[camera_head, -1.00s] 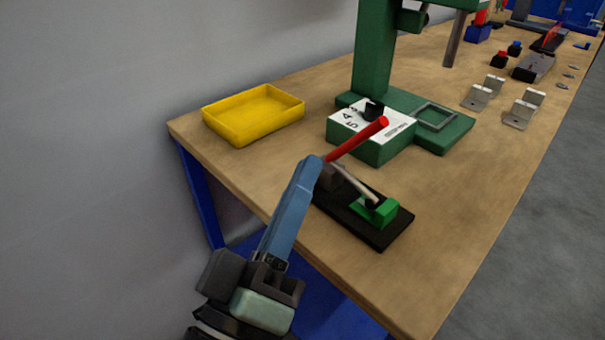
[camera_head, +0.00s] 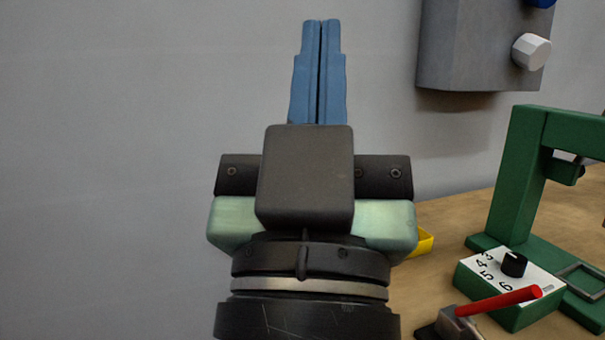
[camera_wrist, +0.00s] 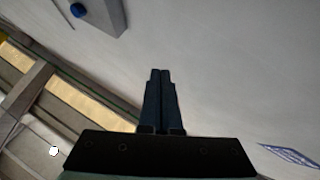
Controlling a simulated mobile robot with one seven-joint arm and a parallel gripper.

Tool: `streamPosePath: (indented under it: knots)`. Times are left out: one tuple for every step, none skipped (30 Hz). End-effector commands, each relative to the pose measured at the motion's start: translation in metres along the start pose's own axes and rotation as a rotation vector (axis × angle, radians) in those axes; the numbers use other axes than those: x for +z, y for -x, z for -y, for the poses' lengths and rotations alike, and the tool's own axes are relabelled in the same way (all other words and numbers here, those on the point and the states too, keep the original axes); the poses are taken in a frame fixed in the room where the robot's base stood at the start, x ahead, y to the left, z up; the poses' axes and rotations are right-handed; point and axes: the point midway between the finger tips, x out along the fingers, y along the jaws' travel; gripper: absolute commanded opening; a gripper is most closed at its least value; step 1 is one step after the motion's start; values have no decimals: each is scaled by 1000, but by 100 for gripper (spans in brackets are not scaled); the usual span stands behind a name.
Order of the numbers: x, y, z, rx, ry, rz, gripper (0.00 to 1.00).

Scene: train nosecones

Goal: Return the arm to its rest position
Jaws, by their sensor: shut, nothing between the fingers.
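My gripper (camera_head: 321,28) stands upright in the middle of the head view, its two blue fingers pressed together with nothing between them. It is raised in front of the grey wall, clear of the bench. In the wrist view my gripper (camera_wrist: 160,75) also shows its fingers side by side and closed, with the pale wall ahead of them.
The wooden bench (camera_head: 443,202) is at the right, with a green press (camera_head: 521,160), a red-handled clamp (camera_head: 497,302) and a mostly hidden yellow tray (camera_head: 426,243). A grey wall box (camera_head: 465,50) with a white knob (camera_head: 531,52) is at upper right. The left is bare wall.

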Motion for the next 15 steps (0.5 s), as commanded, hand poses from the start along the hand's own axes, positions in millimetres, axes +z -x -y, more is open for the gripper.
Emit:
streamPosePath:
  knots:
    - [-25, -4, 4, -38, -67, -65, 0]
    - [-38, -5, 8, -64, -108, -98, 0]
    - [-51, -20, 8, -64, -107, -88, 0]
    - [-56, -27, 8, -62, -104, -84, 0]
    - [-62, -32, 7, -62, -103, -82, 0]
    - [-70, -39, 7, -62, -102, -82, 0]
    - [-75, -44, 7, -62, -102, -81, 0]
    - [-81, -50, 7, -62, -102, -81, 0]
    - [-90, -58, 6, -62, -101, -80, 0]
    - [-96, -64, 6, -62, -101, -80, 0]
    - [-103, -70, 6, -62, -101, -80, 0]
    - [-112, -78, 6, -62, -101, -79, 0]
    - [-118, -84, 6, -62, -101, -79, 0]
    - [-125, -90, 5, -62, -101, -79, 0]
    - [-134, -99, 5, -62, -101, -78, 0]
